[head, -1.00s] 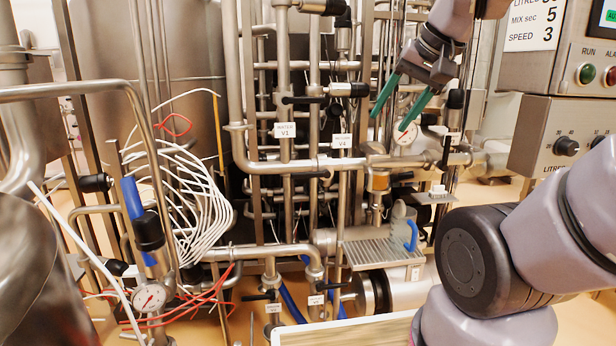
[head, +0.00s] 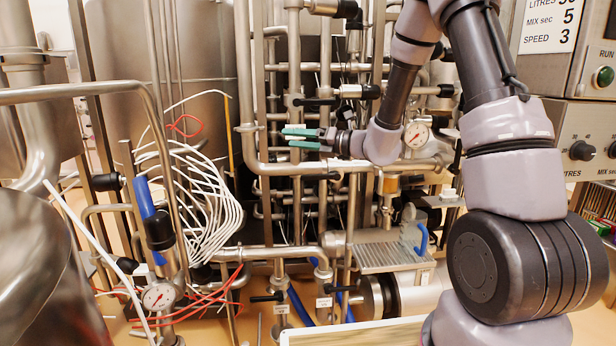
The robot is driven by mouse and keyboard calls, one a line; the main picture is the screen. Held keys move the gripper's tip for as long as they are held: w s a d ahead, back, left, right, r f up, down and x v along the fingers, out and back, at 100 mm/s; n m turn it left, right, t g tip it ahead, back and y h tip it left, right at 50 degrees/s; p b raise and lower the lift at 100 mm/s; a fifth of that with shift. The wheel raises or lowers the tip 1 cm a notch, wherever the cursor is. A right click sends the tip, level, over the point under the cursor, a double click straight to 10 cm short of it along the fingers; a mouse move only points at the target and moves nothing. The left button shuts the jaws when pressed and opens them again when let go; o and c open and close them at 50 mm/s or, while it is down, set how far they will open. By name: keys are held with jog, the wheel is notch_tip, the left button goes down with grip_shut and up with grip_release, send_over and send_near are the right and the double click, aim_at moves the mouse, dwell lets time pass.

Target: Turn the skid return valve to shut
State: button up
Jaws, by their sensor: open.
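My gripper (head: 286,138) is in front of the pipework, its teal fingers pointing left and apart, with nothing between them. It covers the area of the V1 and V4 tags. The low valves have small white tags, a left tag (head: 282,308) and a right tag (head: 324,302), too small to read. I cannot tell which valve is the skid return; the handles I see look roughly level.
White hoses (head: 205,210) and red cables (head: 205,300) hang at left. A gauge (head: 158,296) sits low left, another gauge (head: 417,135) right of my gripper. A ribbed shelf (head: 385,258) with a blue-handled jug (head: 412,237) juts out. Control boxes (head: 580,140) stand right.

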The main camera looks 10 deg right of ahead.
jog(key=w+d+f+m+t+h, duration=0.3)
jog(key=w+d+f+m+t, duration=0.15)
jog(key=w+f+m, duration=0.3)
jog(key=m+t+h, duration=0.3)
jog(key=m+h, duration=0.3)
jog(key=m, duration=0.3)
send_near(308, 175)
jog(key=w+f, duration=0.1)
jog(key=w, duration=0.2)
jog(key=x, duration=1)
jog(key=shift+w+d, duration=0.1)
jog(key=shift+d, duration=0.1)
grip_shut()
jog(key=shift+f, duration=0.1)
